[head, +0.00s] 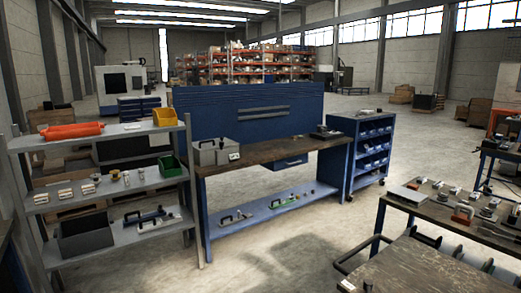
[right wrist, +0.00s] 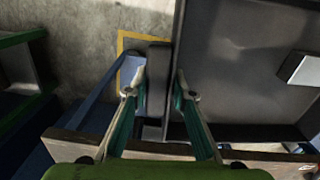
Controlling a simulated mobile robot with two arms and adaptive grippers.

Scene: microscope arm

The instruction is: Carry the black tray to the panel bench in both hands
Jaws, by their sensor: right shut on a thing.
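A white block (right wrist: 300,68) shows at the tray's right. In the head view the panel bench (head: 270,152) stands ahead, with a dark wooden top and a blue back panel (head: 250,110). Neither gripper nor the held tray shows in the head view, and my left gripper is in neither view.
A grey box (head: 215,151) and a dark item (head: 325,132) stand on the bench; its top between them looks clear. A grey shelf rack (head: 110,188) stands left, a blue bin cabinet (head: 370,150) right. A cluttered table (head: 440,212) and a wooden-topped cart (head: 430,272) are nearer right.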

